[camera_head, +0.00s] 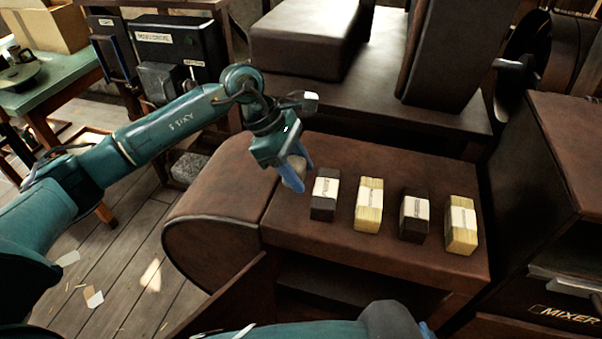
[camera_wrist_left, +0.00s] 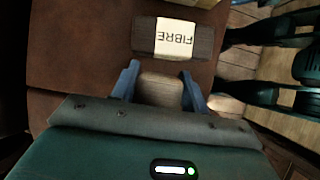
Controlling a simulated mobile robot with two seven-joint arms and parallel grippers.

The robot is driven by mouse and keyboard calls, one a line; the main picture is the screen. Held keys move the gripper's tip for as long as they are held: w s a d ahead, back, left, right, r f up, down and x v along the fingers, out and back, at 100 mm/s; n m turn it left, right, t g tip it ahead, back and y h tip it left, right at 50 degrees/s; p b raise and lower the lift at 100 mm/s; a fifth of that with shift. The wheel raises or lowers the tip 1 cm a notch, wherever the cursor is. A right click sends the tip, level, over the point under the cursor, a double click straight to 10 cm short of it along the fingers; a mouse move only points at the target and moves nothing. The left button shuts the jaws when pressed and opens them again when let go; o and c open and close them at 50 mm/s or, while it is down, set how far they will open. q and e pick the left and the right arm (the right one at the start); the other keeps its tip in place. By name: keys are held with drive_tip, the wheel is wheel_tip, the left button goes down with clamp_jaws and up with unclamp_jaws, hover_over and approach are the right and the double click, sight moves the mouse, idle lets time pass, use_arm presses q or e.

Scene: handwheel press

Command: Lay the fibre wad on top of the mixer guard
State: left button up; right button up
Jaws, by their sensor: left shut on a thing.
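My left gripper (camera_head: 293,172) is shut on a small tan block-like wad (camera_head: 291,182). In the left wrist view the wad (camera_wrist_left: 160,90) sits between the two blue fingers. It bears no label that I can see. The gripper is at the left end of a row of banded blocks, close beside a dark block (camera_head: 325,193). In the wrist view a dark block (camera_wrist_left: 205,40) has a pale band reading FIBRE. A brown-topped machine (camera_head: 575,140) marked MIXER stands at the right; which part is its guard I cannot tell. Only a teal arm part of mine shows at the bottom edge.
A yellow block (camera_head: 368,205), a dark block (camera_head: 415,215) and another yellow block (camera_head: 461,225) stand apart on the brown bench (camera_head: 300,235). Large brown machine parts (camera_head: 440,110) rise behind. The curved bench end at left is bare.

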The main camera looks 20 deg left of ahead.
use_arm(q)
drive_tip(key=shift+f, duration=1.1)
drive_tip(key=o, duration=1)
drive_tip(key=shift+f, duration=0.1)
drive_tip(key=b+v, duration=0.1)
drive_tip(key=v, duration=1.1)
